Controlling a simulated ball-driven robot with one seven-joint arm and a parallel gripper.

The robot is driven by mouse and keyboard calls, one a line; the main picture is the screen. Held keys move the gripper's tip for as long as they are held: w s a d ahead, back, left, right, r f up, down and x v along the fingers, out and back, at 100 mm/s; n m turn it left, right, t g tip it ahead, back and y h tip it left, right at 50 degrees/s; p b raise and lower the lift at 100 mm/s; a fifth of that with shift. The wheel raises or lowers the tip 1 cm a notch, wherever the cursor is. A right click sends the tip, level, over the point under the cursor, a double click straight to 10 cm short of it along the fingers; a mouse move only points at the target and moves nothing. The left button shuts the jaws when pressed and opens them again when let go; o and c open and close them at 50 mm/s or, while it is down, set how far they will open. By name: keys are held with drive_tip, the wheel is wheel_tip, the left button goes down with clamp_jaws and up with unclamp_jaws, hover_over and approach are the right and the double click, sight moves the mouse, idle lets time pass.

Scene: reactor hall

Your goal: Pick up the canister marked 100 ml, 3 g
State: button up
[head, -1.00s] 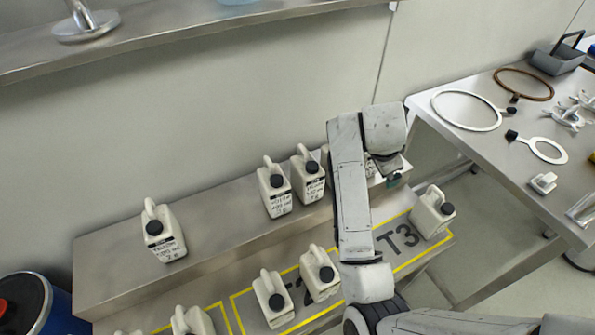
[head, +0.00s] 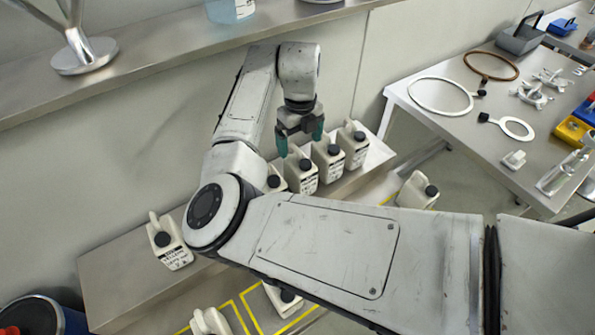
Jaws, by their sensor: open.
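Several white canisters with black caps and handwritten labels stand in a row on the raised metal step (head: 120,280). These are one partly behind my arm (head: 275,183), one beside it (head: 301,174), a third (head: 328,158) and the rightmost (head: 354,146). Another canister (head: 170,243) stands apart at the left. The labels are too small to read surely, so I cannot tell which is marked 100 ml, 3 g. My gripper (head: 300,138) points down with green fingertips apart and empty, over or just behind the row; its exact height is unclear.
More canisters stand on the lower level: one at the right (head: 417,191), one at the front left (head: 210,322), and one mostly hidden by my arm (head: 283,299). A metal shelf (head: 160,62) runs above. A side table (head: 450,115) with rings and clamps stands right.

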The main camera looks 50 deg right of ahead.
sight(300, 162)
wheel_tip(300, 162, down, 9)
drive_tip(key=shift+f+p, duration=0.1)
drive_tip(key=shift+p, duration=0.95)
drive_tip(key=c, duration=1.4)
drive_tip(key=shift+r, duration=0.2)
